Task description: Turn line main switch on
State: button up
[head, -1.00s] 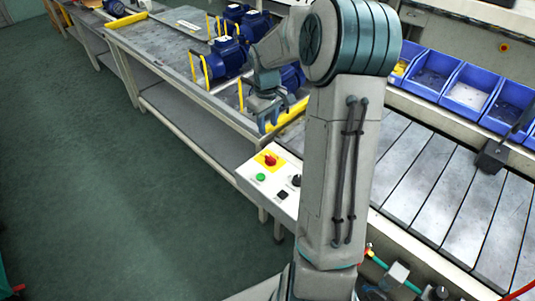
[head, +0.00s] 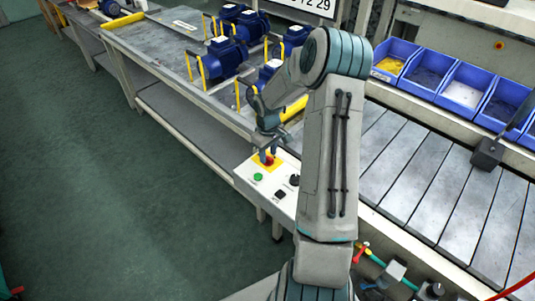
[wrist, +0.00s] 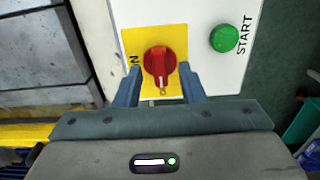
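The line main switch is a red rotary knob (wrist: 159,66) on a yellow plate (wrist: 128,42), set in a white control panel (head: 249,174). In the wrist view "ON" is printed on the plate's left side, and the knob's narrow end points down toward my gripper. My gripper (wrist: 160,76) is open, with one finger on each side of the knob and a visible gap to it. In the head view my gripper (head: 267,150) is just over the yellow plate, and the knob is partly hidden by it.
A green START button (wrist: 224,38) sits beside the yellow plate; it also shows in the head view (head: 258,177). A black knob (head: 294,180) and a black square (head: 279,195) are on the same panel. Blue pumps (head: 226,56) stand on the line behind. Blue bins (head: 463,92) are at right.

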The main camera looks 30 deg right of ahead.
jog(key=shift+f, duration=0.55)
grip_shut()
